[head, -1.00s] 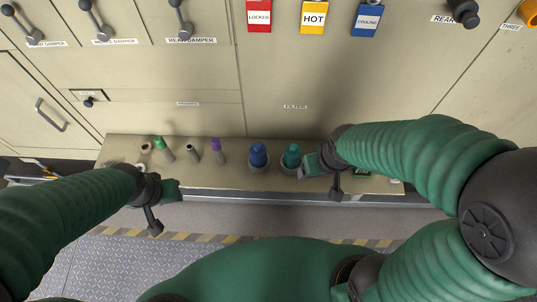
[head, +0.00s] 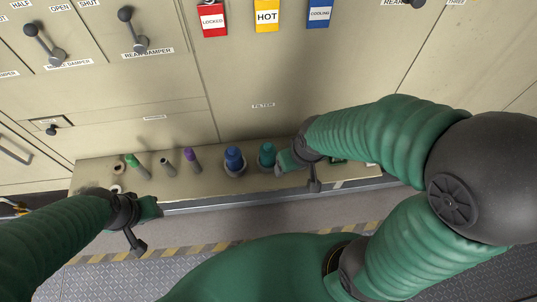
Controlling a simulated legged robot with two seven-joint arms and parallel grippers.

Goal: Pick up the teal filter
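The teal filter (head: 267,153) stands upright in a pale round holder on the narrow shelf (head: 212,186), just right of the blue filter (head: 234,158). My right gripper (head: 284,161) is at the right side of the teal filter, very close to it or touching it. Its fingers are small in the picture and partly hidden by the wrist, so I cannot tell whether they are open or around the filter. My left gripper (head: 152,207) is at the shelf's front edge on the left, away from the filters. Its finger opening is not clear.
Green (head: 132,160), grey (head: 166,161) and purple (head: 190,155) slim pieces stand on the shelf's left part. The furnace wall with a FILTER label (head: 263,105) rises behind. Damper levers (head: 132,30) and LOCKED, HOT (head: 267,15) and COOLING tags are above.

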